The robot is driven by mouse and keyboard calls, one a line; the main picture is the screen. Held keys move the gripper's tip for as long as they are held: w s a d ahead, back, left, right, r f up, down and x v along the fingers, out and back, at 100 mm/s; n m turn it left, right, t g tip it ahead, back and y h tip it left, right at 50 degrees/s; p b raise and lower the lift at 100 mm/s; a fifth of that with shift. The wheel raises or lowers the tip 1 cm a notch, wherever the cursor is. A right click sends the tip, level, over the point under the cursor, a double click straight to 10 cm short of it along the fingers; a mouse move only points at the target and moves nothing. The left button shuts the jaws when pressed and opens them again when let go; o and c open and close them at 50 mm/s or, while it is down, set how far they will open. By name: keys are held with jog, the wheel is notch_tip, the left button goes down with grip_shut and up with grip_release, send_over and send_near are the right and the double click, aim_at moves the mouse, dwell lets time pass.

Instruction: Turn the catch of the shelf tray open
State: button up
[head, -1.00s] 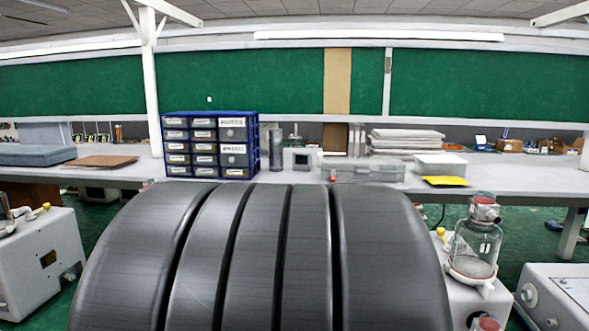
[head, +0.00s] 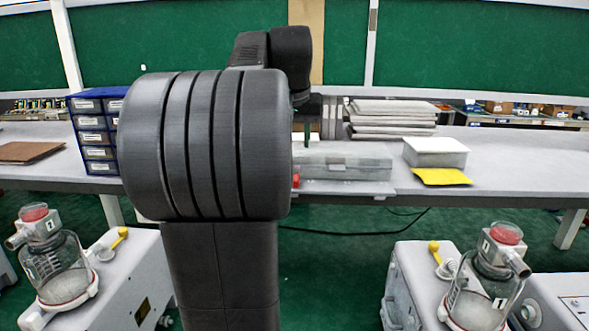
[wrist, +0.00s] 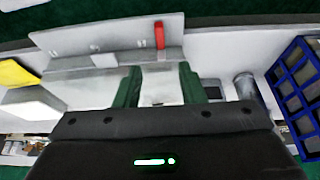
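The shelf tray shows in the wrist view as a pale panel (wrist: 110,37) with faint dark marks along it. Its red catch (wrist: 160,35) is a short bar standing upright in that picture. My gripper (wrist: 160,78) has two green fingers apart, with nothing between them. The catch lies beyond the fingertips, apart from them. In the head view a small red piece (head: 296,181), apparently the catch, shows at the bench front just right of my arm. A green finger (head: 307,133) shows above it. My arm hides the area to its left.
A clear bin (head: 345,162) and stacked white slabs (head: 392,112) are on the bench. A white box (head: 435,152) and yellow sheet (head: 441,177) lie to the right. A blue drawer cabinet (head: 95,135) stands left. Pump units with glass jars (head: 65,270) stand in front on both sides.

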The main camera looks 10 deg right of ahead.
aim_at(296, 178)
jog(key=p+x, duration=0.1)
jog(key=x, duration=1.1)
jog(key=shift+f, duration=0.1)
grip_shut()
